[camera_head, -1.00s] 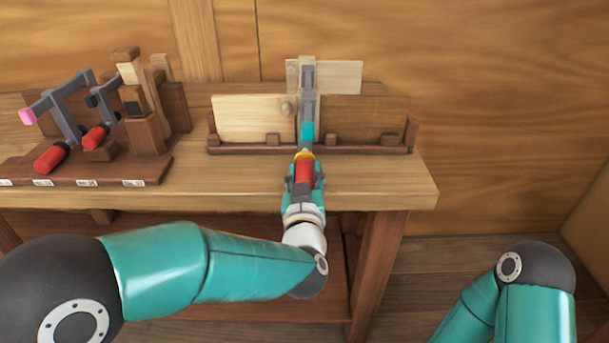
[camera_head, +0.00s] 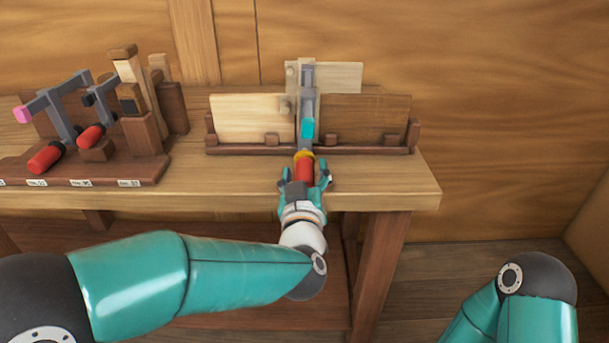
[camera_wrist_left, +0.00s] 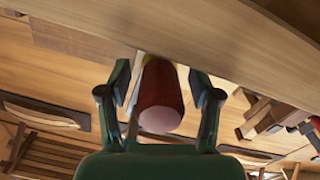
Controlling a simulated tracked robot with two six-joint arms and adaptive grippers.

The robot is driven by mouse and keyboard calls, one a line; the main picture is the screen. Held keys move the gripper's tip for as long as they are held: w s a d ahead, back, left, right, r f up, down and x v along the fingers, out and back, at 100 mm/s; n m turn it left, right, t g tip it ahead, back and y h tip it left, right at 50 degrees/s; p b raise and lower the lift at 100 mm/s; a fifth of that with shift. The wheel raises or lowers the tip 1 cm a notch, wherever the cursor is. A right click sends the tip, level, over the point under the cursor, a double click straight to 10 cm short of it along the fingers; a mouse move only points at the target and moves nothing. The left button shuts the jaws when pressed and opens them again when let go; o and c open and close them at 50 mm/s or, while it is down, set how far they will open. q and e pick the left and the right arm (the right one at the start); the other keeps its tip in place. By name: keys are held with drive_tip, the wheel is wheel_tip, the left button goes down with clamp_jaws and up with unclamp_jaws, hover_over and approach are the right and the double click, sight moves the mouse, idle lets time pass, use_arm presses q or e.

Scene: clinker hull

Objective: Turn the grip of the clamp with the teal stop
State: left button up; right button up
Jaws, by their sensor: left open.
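The clamp with the teal stop (camera_head: 307,128) stands on the bench against the upright boards, its grey bar across the place where the pale and dark boards meet. Its red grip (camera_head: 304,168) points toward me, with a yellow collar at its far end. My left gripper (camera_head: 306,181) is open, with its fingers on either side of the grip. In the left wrist view the grip (camera_wrist_left: 160,98) lies between the two spread fingers, with gaps visible beside it. My right gripper is out of view; only part of that arm shows at lower right.
A dark rack (camera_head: 85,170) at left holds clamps with red grips, one with a pink stop (camera_head: 22,114), and wooden blocks. The pale board (camera_head: 250,117) and dark board (camera_head: 368,119) stand in a ledge (camera_head: 350,149). The bench front right of the clamp is clear.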

use_arm(q)
drive_tip(key=shift+s, duration=0.1)
drive_tip(key=s, duration=1.1)
drive_tip(key=shift+s+a, duration=0.25)
drive_tip(key=shift+s, duration=0.15)
drive_tip(key=shift+f, duration=0.15)
idle(0.4)
